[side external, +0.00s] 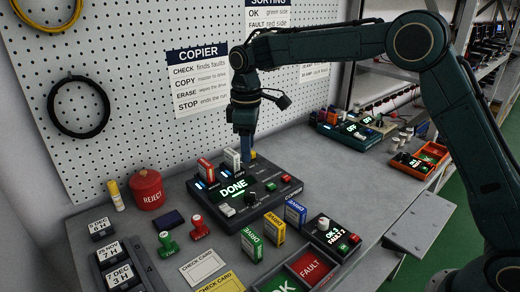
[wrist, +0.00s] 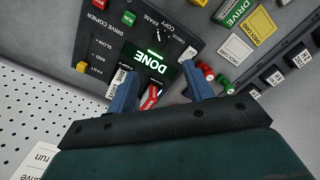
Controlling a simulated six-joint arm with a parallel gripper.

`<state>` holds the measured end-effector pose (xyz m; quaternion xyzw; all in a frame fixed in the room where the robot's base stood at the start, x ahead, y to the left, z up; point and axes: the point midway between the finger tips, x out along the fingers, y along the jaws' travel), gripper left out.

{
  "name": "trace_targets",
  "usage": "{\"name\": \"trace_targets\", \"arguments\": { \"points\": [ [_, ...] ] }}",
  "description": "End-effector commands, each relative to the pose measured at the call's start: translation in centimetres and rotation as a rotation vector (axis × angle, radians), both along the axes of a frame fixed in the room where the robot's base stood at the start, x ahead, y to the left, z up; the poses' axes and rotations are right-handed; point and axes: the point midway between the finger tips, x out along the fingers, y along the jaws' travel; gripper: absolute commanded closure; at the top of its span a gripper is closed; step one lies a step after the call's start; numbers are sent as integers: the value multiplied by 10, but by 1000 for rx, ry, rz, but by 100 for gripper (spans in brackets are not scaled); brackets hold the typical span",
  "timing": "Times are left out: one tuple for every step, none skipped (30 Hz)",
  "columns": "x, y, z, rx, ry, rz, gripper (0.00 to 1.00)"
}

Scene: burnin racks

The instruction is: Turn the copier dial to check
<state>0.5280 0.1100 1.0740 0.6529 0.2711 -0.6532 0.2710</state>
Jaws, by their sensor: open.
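The copier (side external: 290,189) is a dark box on the bench, its green-lit screen (side external: 233,187) reading DONE; the screen also shows in the wrist view (wrist: 153,58). Its dial (side external: 250,198) appears as a small dark knob in front of the screen, near the COPY and ERASE labels in the wrist view. I cannot tell which label it points to. A red drive (side external: 206,170) and a white drive (side external: 232,159) stand upright at the copier's back. My gripper (wrist: 160,89) is open and empty above the copier's back, fingers pointing down, apart from the dial.
Yellow, green and blue drives (side external: 274,227) stand in front of the copier. Red and green stamps (side external: 198,228), check cards (side external: 202,266) and a red REJECT can (side external: 147,189) lie left. A pegboard (side external: 120,120) stands behind.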

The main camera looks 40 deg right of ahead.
Motion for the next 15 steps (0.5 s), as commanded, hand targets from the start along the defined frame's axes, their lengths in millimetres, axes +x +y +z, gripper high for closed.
{"name": "trace_targets", "arguments": {
  "points": [
    [0,0,0,0,0,0,48],
    [0,0,0,0,0,0,48],
    [0,0,0,0,0,0,48],
    [0,0,-1,0,0,0,48],
    [0,0,-1,0,0,0,48],
    [0,0,-3,0,0,0,48],
    [0,0,-4,0,0,-1,48],
    [0,0,-5,0,1,-1,48],
    [0,0,-7,0,1,-1,48],
    [0,0,-10,0,1,-1,48],
    [0,0,-12,0,1,-1,48],
    [0,0,-16,-1,2,-1,48],
    [-1,0,-19,-1,4,-1,48],
    [-1,0,-22,-1,4,-1,48],
    [-1,0,-27,-1,2,-1,48]
  ]
}}
